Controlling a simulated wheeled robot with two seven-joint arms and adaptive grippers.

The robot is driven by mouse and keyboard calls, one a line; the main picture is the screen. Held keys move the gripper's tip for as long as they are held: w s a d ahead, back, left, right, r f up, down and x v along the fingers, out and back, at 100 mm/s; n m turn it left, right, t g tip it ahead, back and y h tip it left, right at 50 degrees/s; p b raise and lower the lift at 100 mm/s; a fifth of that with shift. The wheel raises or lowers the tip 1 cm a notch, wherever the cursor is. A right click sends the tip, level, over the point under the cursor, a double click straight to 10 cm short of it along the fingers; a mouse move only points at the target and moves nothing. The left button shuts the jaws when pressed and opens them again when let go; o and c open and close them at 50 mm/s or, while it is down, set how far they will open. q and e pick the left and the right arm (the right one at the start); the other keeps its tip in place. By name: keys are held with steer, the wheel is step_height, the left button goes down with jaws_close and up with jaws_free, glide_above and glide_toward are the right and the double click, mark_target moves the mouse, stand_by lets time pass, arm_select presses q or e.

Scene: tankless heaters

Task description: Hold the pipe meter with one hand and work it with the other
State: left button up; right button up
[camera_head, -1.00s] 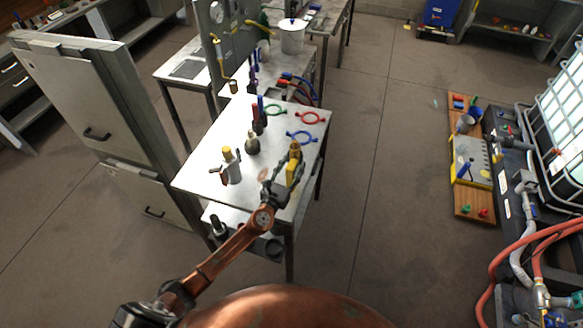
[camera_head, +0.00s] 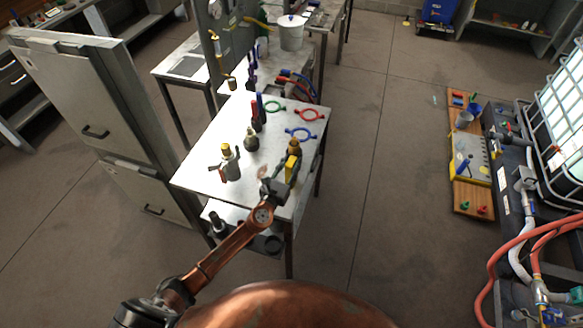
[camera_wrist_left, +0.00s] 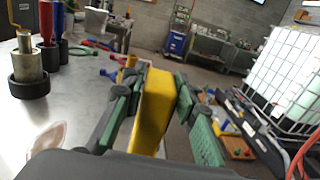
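The yellow, block-shaped body that I take for the pipe meter (camera_head: 291,169) is at the front right of the metal table (camera_head: 205,180). A brass-coloured part (camera_head: 294,147) shows just behind it. My left gripper (camera_head: 283,180) is at this body, near the table's front edge. In the left wrist view the yellow body (camera_wrist_left: 153,108) is between the green-padded fingers (camera_wrist_left: 156,98), which look close against both sides. Its lower end is hidden by my gripper, so I cannot tell whether it rests on the table. My right gripper is not in view.
A grey cabinet (camera_head: 90,100) stands left.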

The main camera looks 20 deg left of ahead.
arm_select(q)
steer(key=o, duration=0.4)
steer(key=s+a, duration=0.1)
steer(key=s, duration=1.1)
steer(key=shift+a, duration=0.3)
